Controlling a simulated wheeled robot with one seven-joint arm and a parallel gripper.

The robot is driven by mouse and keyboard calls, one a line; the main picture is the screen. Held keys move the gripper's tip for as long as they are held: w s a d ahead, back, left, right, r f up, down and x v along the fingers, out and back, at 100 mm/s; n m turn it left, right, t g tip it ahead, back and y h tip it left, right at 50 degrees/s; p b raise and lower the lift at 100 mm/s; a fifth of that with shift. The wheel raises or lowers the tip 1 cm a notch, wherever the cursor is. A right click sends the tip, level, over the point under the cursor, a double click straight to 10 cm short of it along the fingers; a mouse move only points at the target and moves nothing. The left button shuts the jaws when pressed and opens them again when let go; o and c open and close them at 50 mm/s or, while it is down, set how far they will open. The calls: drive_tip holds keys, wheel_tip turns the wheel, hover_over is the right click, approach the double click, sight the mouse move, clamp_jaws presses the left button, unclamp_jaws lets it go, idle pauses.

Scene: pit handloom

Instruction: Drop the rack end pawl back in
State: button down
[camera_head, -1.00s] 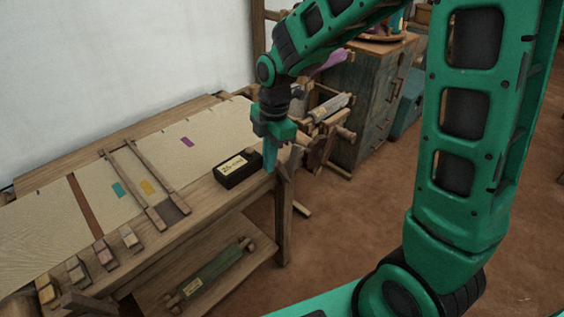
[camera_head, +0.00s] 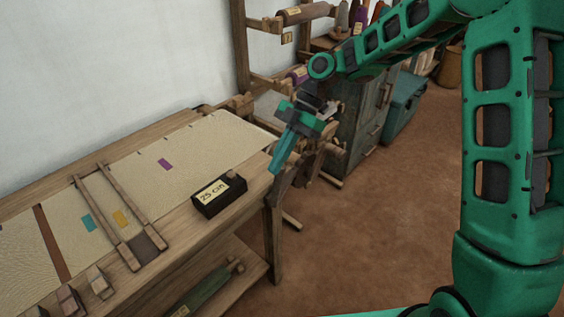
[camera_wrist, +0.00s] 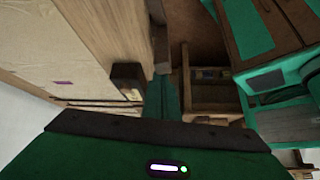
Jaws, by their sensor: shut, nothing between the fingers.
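My gripper (camera_head: 275,170) is shut and empty, tilted, with its fingertips at the right end of the loom table (camera_head: 195,236), by the dark wooden parts there. I cannot tell whether the fingertips touch anything. In the wrist view the closed green fingers (camera_wrist: 162,96) lie beside the table's end, close to a dark block. I cannot make out the rack end pawl for certain; the gripper and arm cover part of the loom's end.
A black box (camera_head: 209,208) labelled "25 cm" sits on the table's front edge, left of my gripper. Cloth (camera_head: 200,150) covers the tabletop, with a wooden frame (camera_head: 115,222) on it. A grey-green cabinet (camera_head: 362,125) stands behind. Brown floor (camera_head: 365,235) is open to the right.

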drive_tip(key=shift+w+d+f, duration=0.15)
drive_tip(key=shift+w+d, duration=0.45)
drive_tip(key=shift+w, duration=0.1)
drive_tip(key=v, duration=0.9)
drive_tip(key=shift+r, duration=0.2)
